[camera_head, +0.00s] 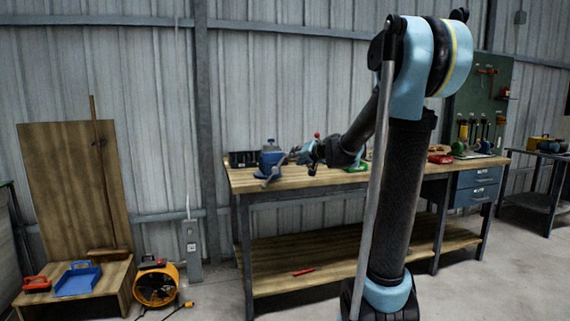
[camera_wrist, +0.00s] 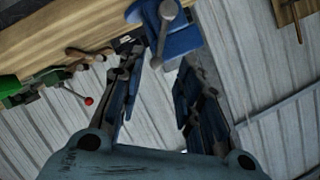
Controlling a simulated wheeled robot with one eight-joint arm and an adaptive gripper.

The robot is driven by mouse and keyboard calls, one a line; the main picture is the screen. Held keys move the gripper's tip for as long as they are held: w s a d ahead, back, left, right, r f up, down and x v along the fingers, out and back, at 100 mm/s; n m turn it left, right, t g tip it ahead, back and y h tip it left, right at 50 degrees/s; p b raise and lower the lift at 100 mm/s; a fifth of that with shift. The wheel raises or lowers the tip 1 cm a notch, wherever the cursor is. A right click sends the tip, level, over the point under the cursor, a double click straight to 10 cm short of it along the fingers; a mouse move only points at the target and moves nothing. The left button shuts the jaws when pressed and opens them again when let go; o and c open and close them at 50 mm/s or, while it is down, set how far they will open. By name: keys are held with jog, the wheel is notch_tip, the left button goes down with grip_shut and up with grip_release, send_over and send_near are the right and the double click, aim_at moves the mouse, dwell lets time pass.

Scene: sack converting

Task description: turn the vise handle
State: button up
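The blue vise (camera_head: 270,157) is at the left end of the wooden workbench. In the wrist view the vise (camera_wrist: 182,42) shows at the top centre. Its grey handle (camera_wrist: 164,24) is a bar with a rounded end, crossing the vise's front; it also shows in the head view (camera_head: 275,172). My gripper (camera_head: 302,154) is just right of the vise in the head view. In the wrist view my gripper (camera_wrist: 158,78) has its two fingers spread apart with nothing between them. The handle lies beyond the fingertips, apparently apart from them.
The workbench top (camera_head: 248,181) runs right to a green tool board (camera_head: 481,95) and blue drawers (camera_head: 476,188). A red-knobbed lever (camera_wrist: 88,101) is near the gripper. A red tool (camera_head: 303,272) lies on the lower shelf. An orange fan (camera_head: 155,286) stands on the floor at left.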

aim_at(283, 160)
jog(key=x, duration=1.1)
grip_shut()
